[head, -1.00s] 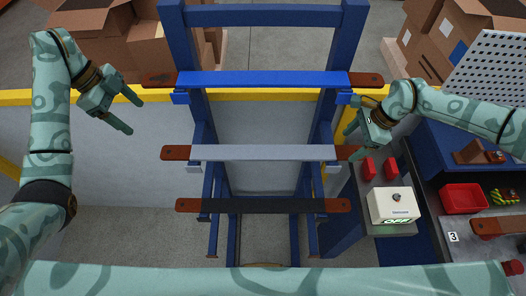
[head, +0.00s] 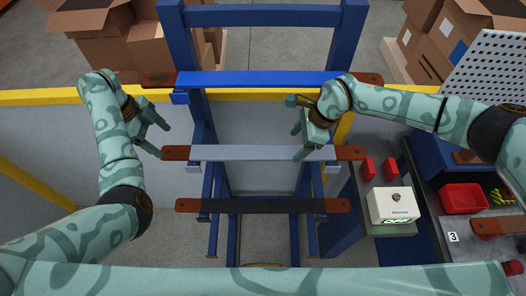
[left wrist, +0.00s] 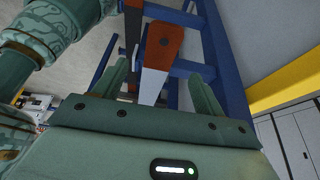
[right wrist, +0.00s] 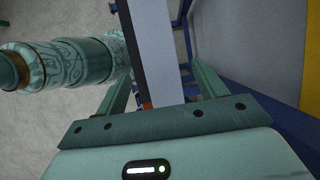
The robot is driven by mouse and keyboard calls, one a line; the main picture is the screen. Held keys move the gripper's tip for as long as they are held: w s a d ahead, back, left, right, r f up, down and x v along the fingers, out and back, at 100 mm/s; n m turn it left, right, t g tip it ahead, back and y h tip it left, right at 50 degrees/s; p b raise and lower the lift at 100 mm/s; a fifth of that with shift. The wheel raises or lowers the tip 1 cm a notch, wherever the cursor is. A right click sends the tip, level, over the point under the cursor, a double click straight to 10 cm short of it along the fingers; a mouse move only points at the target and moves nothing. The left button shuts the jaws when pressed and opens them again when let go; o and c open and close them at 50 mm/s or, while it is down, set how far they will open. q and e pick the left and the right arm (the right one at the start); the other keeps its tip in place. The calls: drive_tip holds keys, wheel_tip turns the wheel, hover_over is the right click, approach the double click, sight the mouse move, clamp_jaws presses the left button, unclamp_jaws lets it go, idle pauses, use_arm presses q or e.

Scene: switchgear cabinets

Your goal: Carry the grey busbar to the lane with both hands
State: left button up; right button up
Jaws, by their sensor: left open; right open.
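The grey busbar (head: 240,152) has reddish copper-coloured ends and lies across the blue rack, between a blue bar above and a dark bar below in the head view. My left gripper (head: 160,142) is open beside its left end. In the left wrist view, the grey busbar (left wrist: 154,84) and its copper end appear between my spread fingers. My right gripper (head: 300,142) is open over the bar's right part. The right wrist view shows the grey bar (right wrist: 156,45) between the open fingers. I cannot tell whether any finger touches the bar. No lane is clearly identifiable.
The blue bar (head: 255,78) and dark bar (head: 262,205) lie on neighbouring rack levels. Blue rack posts (head: 180,45) stand close to both grippers. At right are a white box (head: 393,205) and a red bin (head: 463,197). Cardboard boxes (head: 105,40) stand behind.

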sight(272, 152)
use_arm(q)
drive_tip(key=x, duration=0.3)
drive_tip(key=shift+d+f, duration=0.1)
drive_tip(key=shift+f, duration=0.2)
use_arm(e)
drive_tip(key=a, duration=0.5)
drive_tip(key=shift+a, duration=0.1)
use_arm(q)
drive_tip(key=shift+d+f, duration=0.25)
drive_tip(key=shift+f, duration=0.35)
use_arm(e)
drive_tip(key=shift+x, duration=1)
use_arm(q)
drive_tip(key=shift+d+f, duration=0.15)
drive_tip(key=shift+f, duration=0.15)
use_arm(e)
drive_tip(key=shift+f, duration=0.5)
drive_tip(key=shift+a, duration=0.1)
use_arm(q)
clamp_jaws()
use_arm(e)
clamp_jaws()
use_arm(q)
drive_tip(key=shift+w+r, duration=0.15)
drive_tip(key=shift+r, duration=0.1)
use_arm(e)
drive_tip(key=shift+w+r, duration=0.15)
drive_tip(key=shift+r, duration=0.1)
